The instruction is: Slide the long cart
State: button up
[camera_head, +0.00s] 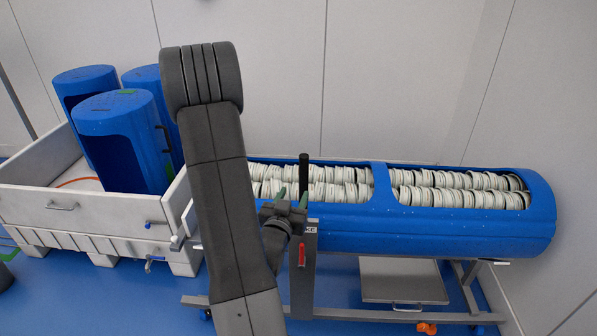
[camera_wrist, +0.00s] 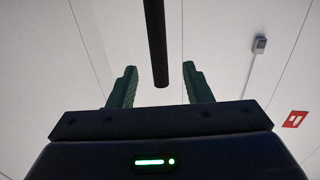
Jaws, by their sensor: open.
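The long cart is a long blue tub (camera_head: 430,230) lying on a grey wheeled frame (camera_head: 355,313), filled with rows of pale ring-like pieces (camera_head: 455,189). My gripper (camera_head: 291,198) is open and empty beside this handle. In the wrist view, the black bar (camera_wrist: 155,42) comes down from the top and ends between the two green fingers of my gripper (camera_wrist: 160,78), with gaps on both sides. My arm hides the left end of the cart.
A white bin (camera_head: 85,205) holding several blue cylinders (camera_head: 115,125) stands at the left, close to the cart. A wall (camera_head: 420,80) runs behind, and another closes the right side. A grey panel (camera_head: 403,279) hangs under the tub. An orange caster (camera_head: 427,328) shows below.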

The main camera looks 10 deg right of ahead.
aim_at(302, 178)
jog(key=p+x, duration=0.2)
jog(key=x, duration=0.8)
jog(key=shift+s+d+p, duration=0.1)
jog(key=shift+d+p, duration=0.05)
jog(key=shift+p, duration=0.2)
jog(key=shift+c, duration=0.3)
grip_shut()
